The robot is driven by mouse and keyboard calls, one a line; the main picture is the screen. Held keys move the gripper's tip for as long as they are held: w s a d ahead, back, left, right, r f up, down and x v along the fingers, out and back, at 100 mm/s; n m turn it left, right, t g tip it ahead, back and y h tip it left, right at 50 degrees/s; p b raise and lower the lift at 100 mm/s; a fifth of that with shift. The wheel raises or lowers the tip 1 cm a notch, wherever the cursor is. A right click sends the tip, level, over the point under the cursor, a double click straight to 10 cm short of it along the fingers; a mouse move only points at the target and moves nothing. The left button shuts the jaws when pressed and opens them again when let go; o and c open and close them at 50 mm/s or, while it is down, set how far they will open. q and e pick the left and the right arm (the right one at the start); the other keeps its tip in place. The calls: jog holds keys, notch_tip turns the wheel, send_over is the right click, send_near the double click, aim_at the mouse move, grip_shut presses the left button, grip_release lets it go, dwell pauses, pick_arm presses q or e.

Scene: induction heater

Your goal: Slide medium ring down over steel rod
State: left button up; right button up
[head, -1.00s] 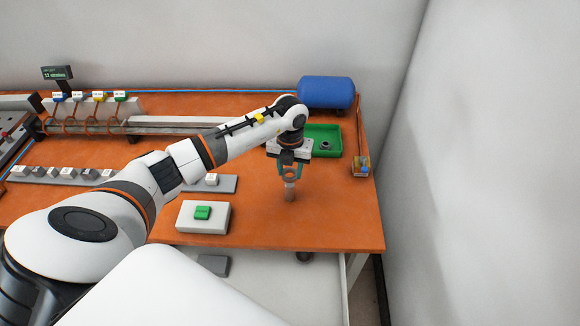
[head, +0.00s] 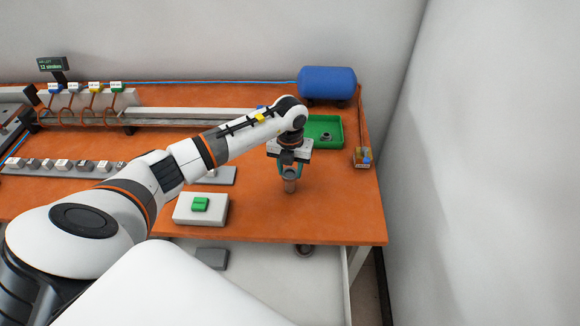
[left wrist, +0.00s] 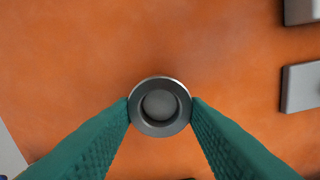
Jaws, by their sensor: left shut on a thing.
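My left gripper (head: 290,170) points down over the right front part of the orange table and is shut on the medium ring. In the left wrist view the ring (left wrist: 160,81) is a dark grey metal ring pinched between the two green fingers (left wrist: 160,108). A grey round face, the top of the steel rod (left wrist: 160,104), shows through its hole, roughly centred. In the head view the upright rod (head: 290,187) stands right below the fingers. How far the ring sits over the rod is hard to tell. My right gripper is out of view.
A green tray (head: 337,131) with a dark ring-shaped part (head: 326,137) lies behind the gripper. A white box with a green button (head: 201,204) stands left of the rod. A blue tank (head: 327,83) is at the back. The table's front edge is close to the rod.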

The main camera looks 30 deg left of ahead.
pick_arm(q)
jog(key=shift+f, duration=0.15)
jog(key=o, duration=1.1)
jog(key=shift+o, duration=0.2)
notch_tip(320, 180, up, 12)
jog(key=b, duration=0.3)
